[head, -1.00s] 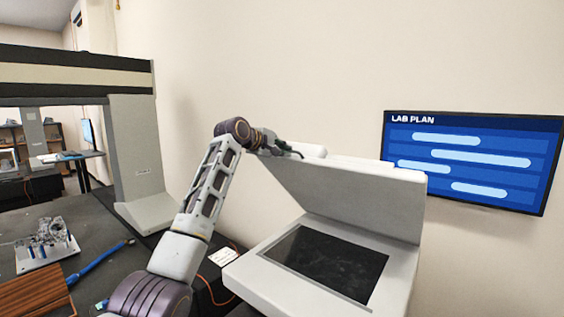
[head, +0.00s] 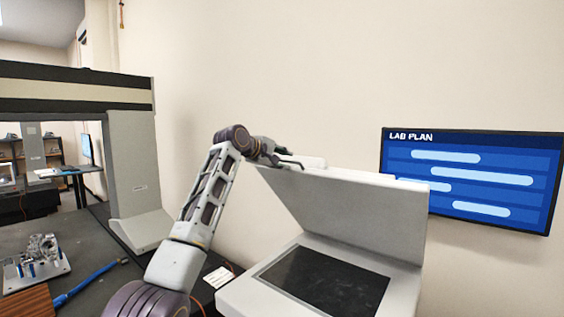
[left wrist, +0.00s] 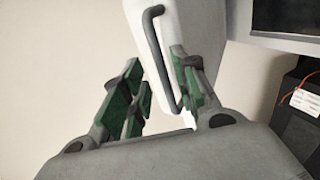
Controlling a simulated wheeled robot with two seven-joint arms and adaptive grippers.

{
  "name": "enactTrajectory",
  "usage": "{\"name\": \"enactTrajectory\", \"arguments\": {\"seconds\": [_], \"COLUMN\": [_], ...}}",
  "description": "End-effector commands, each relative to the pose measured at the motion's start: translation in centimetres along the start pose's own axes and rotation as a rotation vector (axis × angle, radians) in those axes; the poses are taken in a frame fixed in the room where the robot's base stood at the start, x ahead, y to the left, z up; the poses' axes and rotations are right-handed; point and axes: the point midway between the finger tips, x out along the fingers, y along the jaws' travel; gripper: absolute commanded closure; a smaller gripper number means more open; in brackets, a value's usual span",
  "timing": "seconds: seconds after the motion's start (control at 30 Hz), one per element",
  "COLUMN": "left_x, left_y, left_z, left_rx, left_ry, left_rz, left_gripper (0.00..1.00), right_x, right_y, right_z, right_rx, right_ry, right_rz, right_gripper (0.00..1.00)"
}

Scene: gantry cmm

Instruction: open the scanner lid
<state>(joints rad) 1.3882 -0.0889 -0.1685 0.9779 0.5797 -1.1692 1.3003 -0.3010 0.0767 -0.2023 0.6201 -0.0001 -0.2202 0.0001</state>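The scanner has a white body with a dark glass bed (head: 325,281). Its grey-white lid (head: 350,212) stands raised and tilted above the bed, so the glass is exposed. My left gripper (head: 283,158) is at the upper left edge of the lid. In the left wrist view, the green-padded fingers of my left gripper (left wrist: 160,95) are spread apart. The dark bar handle (left wrist: 157,55) on the white lid edge reaches down between them, closer to the right finger. I cannot tell whether the finger touches it. My right gripper is not in view.
A grey gantry (head: 132,170) stands on the dark table at the left. A wall screen (head: 470,180) hangs behind the scanner at the right.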

Motion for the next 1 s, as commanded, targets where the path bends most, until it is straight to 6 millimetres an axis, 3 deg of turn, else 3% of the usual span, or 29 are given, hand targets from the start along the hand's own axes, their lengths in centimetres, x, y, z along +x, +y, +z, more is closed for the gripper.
{"name": "enactTrajectory", "arguments": {"seconds": [0.27,0.57,1.0], "left_x": [0.1,-0.6,-3.9], "left_y": [-0.2,-0.2,-0.2], "left_z": [0.1,0.0,0.0], "left_rx": [0.001,0.002,0.001], "left_ry": [-0.001,-0.001,0.0], "left_rz": [-0.003,-0.003,-0.002], "left_gripper": [0.69,0.69,0.69], "right_x": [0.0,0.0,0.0], "right_y": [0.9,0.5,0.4], "right_z": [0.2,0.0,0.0], "right_rx": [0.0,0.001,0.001], "right_ry": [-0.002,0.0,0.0], "right_rz": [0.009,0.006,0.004], "right_gripper": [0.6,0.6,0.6]}}
